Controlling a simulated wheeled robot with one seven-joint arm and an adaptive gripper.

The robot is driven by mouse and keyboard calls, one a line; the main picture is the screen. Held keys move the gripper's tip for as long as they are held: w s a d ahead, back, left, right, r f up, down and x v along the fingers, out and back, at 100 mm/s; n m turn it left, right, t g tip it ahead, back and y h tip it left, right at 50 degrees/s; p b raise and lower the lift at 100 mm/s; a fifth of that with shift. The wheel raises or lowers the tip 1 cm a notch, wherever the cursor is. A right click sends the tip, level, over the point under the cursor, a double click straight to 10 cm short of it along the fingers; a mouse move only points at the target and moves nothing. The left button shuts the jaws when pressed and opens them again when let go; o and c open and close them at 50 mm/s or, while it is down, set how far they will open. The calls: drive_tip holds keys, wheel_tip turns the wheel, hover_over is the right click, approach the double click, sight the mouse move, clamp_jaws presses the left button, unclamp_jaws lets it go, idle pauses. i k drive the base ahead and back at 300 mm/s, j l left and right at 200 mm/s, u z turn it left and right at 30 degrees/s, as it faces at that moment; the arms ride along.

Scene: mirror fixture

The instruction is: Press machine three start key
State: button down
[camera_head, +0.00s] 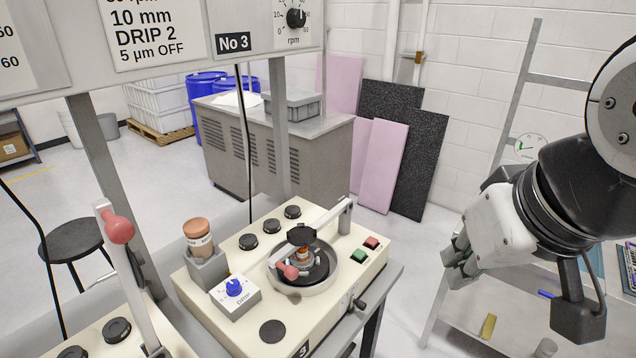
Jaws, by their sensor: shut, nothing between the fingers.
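Machine three (250,325) is a cream box on a stand, with a "3" on its front and a "No 3" sign (233,42) above it. On its top right are a green key (359,256) and a red key (371,242); no lettering on them is readable. The green one is nearer the front. My gripper (455,264) is shut and empty, to the right of the machine and apart from both keys.
A round bowl with a lever arm (325,222) sits left of the keys. A blue drip knob (234,287) and a copper-topped container (198,232) stand further left. A neighbouring machine's red-knobbed lever (117,228) rises at left. A ladder frame stands behind my arm.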

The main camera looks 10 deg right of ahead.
sight(359, 253)
drive_tip(key=i+l+u, duration=0.3)
drive_tip(key=l, duration=0.6)
drive_tip(key=i+l+u, duration=0.1)
drive_tip(key=l+u, duration=0.25)
drive_tip(key=l, duration=0.6)
drive_tip(key=l+u, duration=0.3)
drive_tip(key=l, duration=0.65)
